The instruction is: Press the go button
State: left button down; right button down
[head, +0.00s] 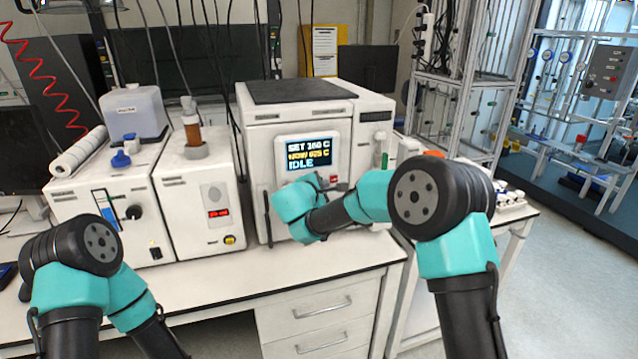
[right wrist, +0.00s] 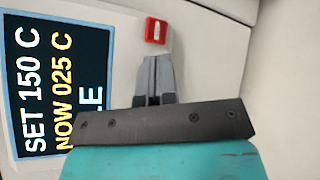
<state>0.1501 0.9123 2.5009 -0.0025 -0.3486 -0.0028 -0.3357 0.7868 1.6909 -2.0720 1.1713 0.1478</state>
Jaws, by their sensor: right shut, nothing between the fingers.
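A small red square button (right wrist: 156,30) with a pale mark sits on the white reactor's front panel, beside the display in the right wrist view. In the head view the red button (head: 333,180) shows just below the display. I cannot read a label that says whether it is the go button. My right gripper (right wrist: 157,58) is shut and empty, its fingertips pointing at the button with a small gap in that view; contact cannot be told. In the head view my right arm partly covers the panel there. My left gripper is out of view.
The reactor's display (head: 314,152) reads IDLE; it also shows in the right wrist view (right wrist: 55,75). Left of the reactor (head: 275,112) stand two white units (head: 105,210) with a knob, bottles and a small red readout. The bench's front strip (head: 220,285) is mostly clear.

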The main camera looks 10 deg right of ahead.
jog(key=shift+w, duration=0.35)
dwell(0.6)
jog(key=shift+s, duration=0.1)
jog(key=shift+s+d, duration=0.1)
jog(key=shift+s, duration=0.55)
jog(key=s, duration=0.2)
jog(key=s+d, duration=0.1)
jog(key=s, duration=0.2)
dwell(0.6)
dwell(0.4)
